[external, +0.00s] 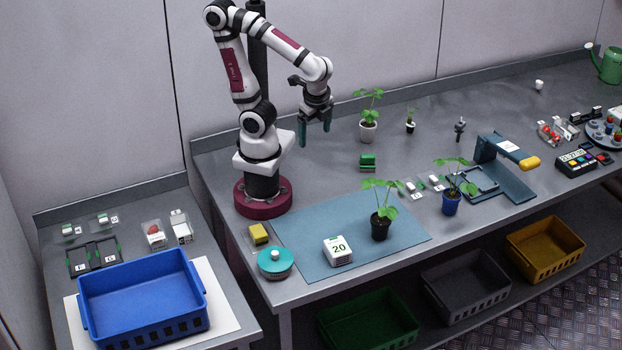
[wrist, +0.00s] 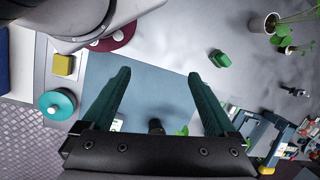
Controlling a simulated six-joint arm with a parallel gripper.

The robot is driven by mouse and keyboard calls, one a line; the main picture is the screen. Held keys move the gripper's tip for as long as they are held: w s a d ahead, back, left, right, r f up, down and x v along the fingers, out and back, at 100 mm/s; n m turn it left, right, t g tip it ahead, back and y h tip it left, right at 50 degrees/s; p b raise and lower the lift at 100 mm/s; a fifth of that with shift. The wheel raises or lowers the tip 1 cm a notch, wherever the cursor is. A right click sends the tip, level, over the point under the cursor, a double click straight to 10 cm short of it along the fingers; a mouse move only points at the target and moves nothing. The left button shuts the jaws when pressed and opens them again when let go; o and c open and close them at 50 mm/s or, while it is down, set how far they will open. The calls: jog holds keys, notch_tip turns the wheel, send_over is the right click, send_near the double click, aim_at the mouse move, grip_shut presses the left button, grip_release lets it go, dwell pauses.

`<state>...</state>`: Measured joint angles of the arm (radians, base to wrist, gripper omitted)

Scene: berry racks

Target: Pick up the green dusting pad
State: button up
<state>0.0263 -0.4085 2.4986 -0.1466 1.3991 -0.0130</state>
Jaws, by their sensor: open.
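The green dusting pad (external: 368,162) lies on the grey bench, behind the blue mat and in front of a white-potted plant. In the wrist view the green pad (wrist: 220,58) shows at upper right, apart from my fingers. My gripper (external: 315,140) is open and empty, pointing down above the bench to the left of the pad. In the wrist view its two teal fingers (wrist: 158,75) are spread wide with nothing between them.
A white-potted plant (external: 369,132) stands behind the pad. A black-potted plant (external: 381,228) and a white block marked 20 (external: 338,251) are on the blue mat (external: 300,232). A yellow sponge (external: 258,233) and teal-lidded container (external: 275,263) sit left. Bench around the pad is clear.

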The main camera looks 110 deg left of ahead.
jog(key=w+a+f+m+g+y, duration=0.2)
jog(key=w+a+f+g+y, duration=0.15)
jog(key=w, duration=0.25)
jog(key=m+y, duration=0.6)
send_near(367, 158)
jog(key=x, duration=0.9)
jog(key=f+x, duration=0.1)
jog(key=x, duration=0.3)
jog(key=shift+w+a+f, duration=0.1)
jog(key=shift+w+a, duration=0.05)
jog(key=shift+a, duration=0.05)
jog(key=c, duration=1.4)
jog(key=shift+y, duration=0.25)
